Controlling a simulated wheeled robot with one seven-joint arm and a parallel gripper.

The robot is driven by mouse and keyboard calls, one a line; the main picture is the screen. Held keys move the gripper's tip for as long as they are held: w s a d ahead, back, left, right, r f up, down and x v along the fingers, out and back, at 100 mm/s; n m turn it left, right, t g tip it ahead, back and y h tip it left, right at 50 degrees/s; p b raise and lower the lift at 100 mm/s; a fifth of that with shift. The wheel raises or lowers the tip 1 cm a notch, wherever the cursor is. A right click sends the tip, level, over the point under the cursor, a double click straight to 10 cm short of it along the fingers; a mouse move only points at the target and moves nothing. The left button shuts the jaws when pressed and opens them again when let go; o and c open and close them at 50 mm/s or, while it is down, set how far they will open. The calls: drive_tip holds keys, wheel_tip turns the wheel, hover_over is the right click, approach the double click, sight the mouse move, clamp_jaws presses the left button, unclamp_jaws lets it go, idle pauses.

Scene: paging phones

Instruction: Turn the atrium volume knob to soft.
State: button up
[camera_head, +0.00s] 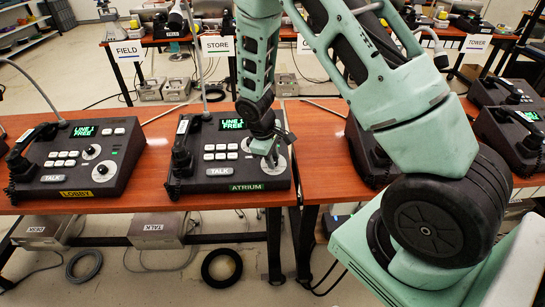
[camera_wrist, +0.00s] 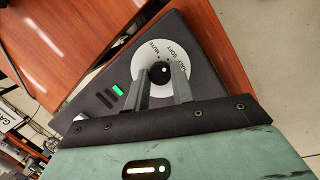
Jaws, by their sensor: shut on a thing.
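The atrium phone console (camera_head: 230,150) is a dark sloped box with a green ATRIUM label, a screen reading LINE 1 FREE, several white buttons and a handset on its left. Its black volume knob (camera_wrist: 160,73) sits on a white round dial (camera_wrist: 150,60) in the wrist view. MUTE and SOFT are legible on the dial; another mark beside SOFT is small. My gripper (camera_head: 272,158) reaches down to the dial at the console's right side. In the wrist view my gripper (camera_wrist: 162,78) has one finger on each side of the knob, shut on it. Which mark the knob points to is unclear.
The lobby console (camera_head: 75,160) stands to the left on the same wooden table (camera_head: 150,200). More consoles stand to the right, partly behind my arm. The handset cord hangs at the atrium console's left. Signs and more tables stand behind.

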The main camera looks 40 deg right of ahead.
drive_tip(key=shift+w, duration=0.1)
drive_tip(key=o, duration=1)
drive_tip(key=shift+r, duration=0.15)
drive_tip(key=v, duration=1.7)
drive_tip(key=shift+b, duration=0.45)
drive_tip(key=shift+a+r, duration=0.1)
drive_tip(key=s+a+r+n+y, duration=0.1)
drive_tip(key=s+a+r+y, duration=0.15)
drive_tip(key=s+a, duration=1.8)
drive_tip(key=s, duration=0.5)
drive_tip(key=shift+r+n+y, duration=0.3)
drive_tip(key=shift+y, duration=0.15)
